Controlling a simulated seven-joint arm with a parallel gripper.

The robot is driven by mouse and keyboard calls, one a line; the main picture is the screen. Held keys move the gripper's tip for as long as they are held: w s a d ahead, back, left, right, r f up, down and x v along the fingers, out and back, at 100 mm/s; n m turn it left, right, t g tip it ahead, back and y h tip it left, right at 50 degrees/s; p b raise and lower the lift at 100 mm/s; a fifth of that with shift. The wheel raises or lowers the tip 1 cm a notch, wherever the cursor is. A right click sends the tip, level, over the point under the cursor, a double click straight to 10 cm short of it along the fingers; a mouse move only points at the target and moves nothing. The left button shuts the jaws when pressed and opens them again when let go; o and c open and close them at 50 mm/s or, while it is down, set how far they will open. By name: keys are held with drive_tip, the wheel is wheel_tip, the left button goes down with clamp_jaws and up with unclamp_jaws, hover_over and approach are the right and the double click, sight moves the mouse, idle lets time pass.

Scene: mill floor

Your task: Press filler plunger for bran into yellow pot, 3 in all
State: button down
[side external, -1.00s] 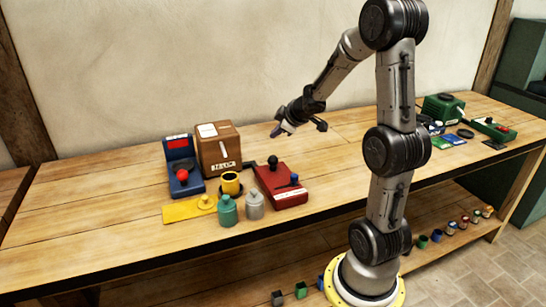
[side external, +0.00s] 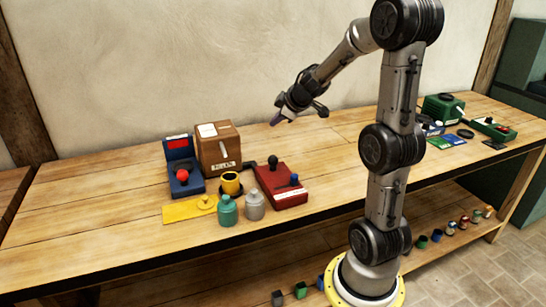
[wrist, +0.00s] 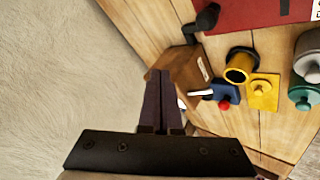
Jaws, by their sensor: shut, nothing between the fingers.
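The yellow pot (side external: 231,184) stands upright on a dark round base in front of the brown box; it also shows in the wrist view (wrist: 241,66). A red unit (side external: 283,190) with a black ball knob (side external: 272,160) and a small blue knob stands to its right. A brown box (side external: 218,148) with a pale lever and white labels stands behind the pot. The lettering is too small to read, so I cannot tell which is the bran filler. My gripper (side external: 276,122) is shut and empty, high above the bench behind these things; its fingers show in the wrist view (wrist: 160,80).
A blue unit (side external: 184,178) with a red knob stands left of the box. A yellow plate (side external: 182,212) with a knob lies in front. Teal (side external: 227,211) and grey (side external: 254,206) jars stand near the front. Green units stand at the far right. The wall is close behind.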

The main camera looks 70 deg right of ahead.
sight(273, 156)
drive_tip(key=shift+f, duration=0.2)
drive_tip(key=shift+f, duration=4.2)
drive_tip(key=shift+f, duration=0.2)
drive_tip(key=shift+f, duration=0.25)
drive_tip(key=shift+s+f, duration=0.1)
drive_tip(key=shift+f, duration=0.95)
idle(0.8)
drive_tip(key=shift+r, duration=1.4)
drive_tip(key=shift+r, duration=0.15)
